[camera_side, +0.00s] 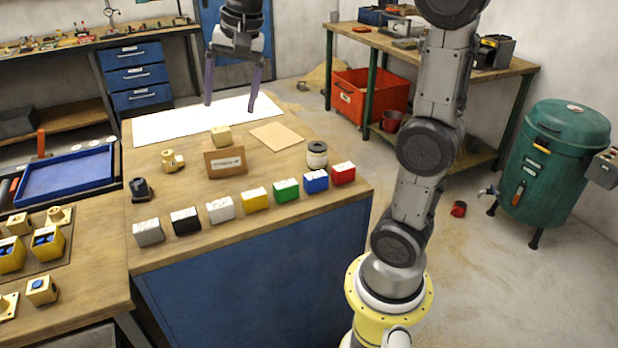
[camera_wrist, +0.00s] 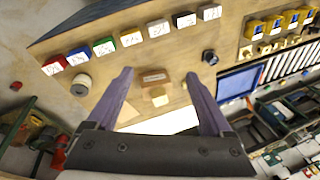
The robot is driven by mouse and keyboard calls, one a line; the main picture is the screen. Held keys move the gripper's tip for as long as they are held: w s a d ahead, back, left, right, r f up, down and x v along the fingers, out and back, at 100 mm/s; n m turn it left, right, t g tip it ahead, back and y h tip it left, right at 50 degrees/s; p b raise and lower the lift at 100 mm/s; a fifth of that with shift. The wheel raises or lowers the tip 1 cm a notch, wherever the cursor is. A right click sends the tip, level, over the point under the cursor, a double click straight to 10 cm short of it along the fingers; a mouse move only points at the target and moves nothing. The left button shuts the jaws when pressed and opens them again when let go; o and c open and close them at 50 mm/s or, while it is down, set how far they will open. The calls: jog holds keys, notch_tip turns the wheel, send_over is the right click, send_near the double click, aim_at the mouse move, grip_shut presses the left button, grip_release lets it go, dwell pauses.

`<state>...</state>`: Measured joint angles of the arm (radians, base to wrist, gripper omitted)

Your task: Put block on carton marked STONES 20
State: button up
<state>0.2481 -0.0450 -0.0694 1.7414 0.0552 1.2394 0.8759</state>
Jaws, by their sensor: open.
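The brown carton (camera_side: 225,162) stands on the wooden bench with a pale label on its front; the lettering is too small to read surely. A pale brass-coloured block (camera_side: 220,136) shows at the carton's top edge; I cannot tell whether it rests on the carton or stands behind it. In the wrist view the block (camera_wrist: 159,97) shows below the carton (camera_wrist: 154,77), between my fingers. My gripper (camera_side: 230,108) is open and empty, fingers pointing down, above the white sheet behind the carton.
Several coloured boxes, including a green one (camera_side: 286,190), line the bench's front edge. A brass fitting (camera_side: 172,161), dark fitting (camera_side: 140,190) and white-and-black cylinder (camera_side: 317,154) stand nearby. A flat tan square (camera_side: 276,136) and white sheet (camera_side: 180,120) leave low, clear room behind.

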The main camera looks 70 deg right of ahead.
jog(key=s+a+f+n+t, duration=0.1)
jog(key=s+a+f+n, duration=0.2)
jog(key=s, duration=0.6)
jog(key=s+a+f+n+t, duration=0.1)
jog(key=s+a+f+n, duration=0.3)
jog(key=s+f+n, duration=0.3)
jog(key=s+n, duration=0.2)
jog(key=n, duration=0.1)
jog(key=shift+a, duration=0.25)
